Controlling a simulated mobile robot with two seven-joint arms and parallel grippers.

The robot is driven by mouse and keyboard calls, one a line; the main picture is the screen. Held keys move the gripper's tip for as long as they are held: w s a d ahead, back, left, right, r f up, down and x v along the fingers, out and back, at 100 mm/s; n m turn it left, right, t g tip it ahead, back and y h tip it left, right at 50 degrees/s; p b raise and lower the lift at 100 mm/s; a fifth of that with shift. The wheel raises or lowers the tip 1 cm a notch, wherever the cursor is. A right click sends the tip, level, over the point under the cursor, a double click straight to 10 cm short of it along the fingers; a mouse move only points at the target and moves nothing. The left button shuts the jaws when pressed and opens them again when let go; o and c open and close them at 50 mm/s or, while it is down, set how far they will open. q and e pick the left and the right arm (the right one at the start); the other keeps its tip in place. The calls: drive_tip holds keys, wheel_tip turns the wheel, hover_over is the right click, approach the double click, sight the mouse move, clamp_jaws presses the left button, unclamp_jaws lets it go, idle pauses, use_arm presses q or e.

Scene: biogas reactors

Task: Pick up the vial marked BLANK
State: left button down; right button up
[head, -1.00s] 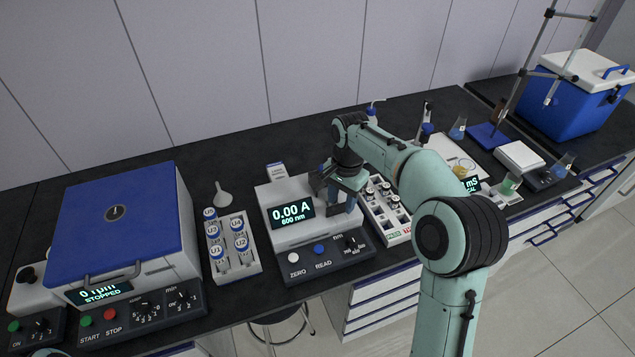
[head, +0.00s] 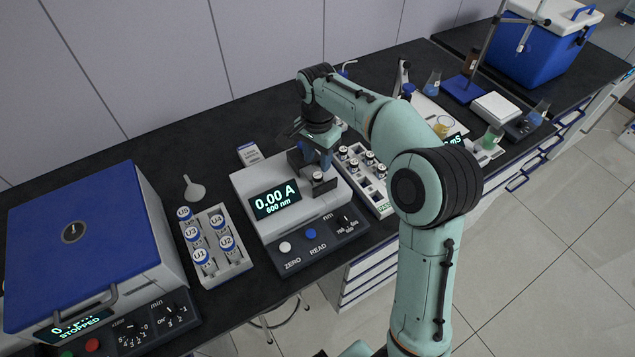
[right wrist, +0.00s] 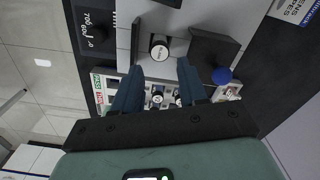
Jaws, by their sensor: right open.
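A small vial with a pale top and dark band (right wrist: 159,47) stands in the well of the photometer (head: 257,222). The small lettering on its top appears to read BLANK. It also shows in the head view (head: 318,178), just below the fingers. My right gripper (head: 316,161) is above and slightly behind the vial. In the right wrist view, its two blue fingers (right wrist: 160,65) are apart with nothing between them, and the vial lies just beyond their tips. My left gripper is not in view.
A rack (head: 378,203) with several vials stands right of the photometer. A rack of U-marked bottles (head: 236,265), a funnel (head: 194,188) and a blue-lidded centrifuge (head: 75,230) are on the left. The photometer's dark raised lid (right wrist: 213,52) is close beside the vial.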

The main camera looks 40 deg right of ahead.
sight(317, 175)
wheel_tip(317, 175, down, 5)
drive_tip(key=shift+f, duration=0.1)
drive_tip(key=shift+c, duration=0.2)
clamp_jaws()
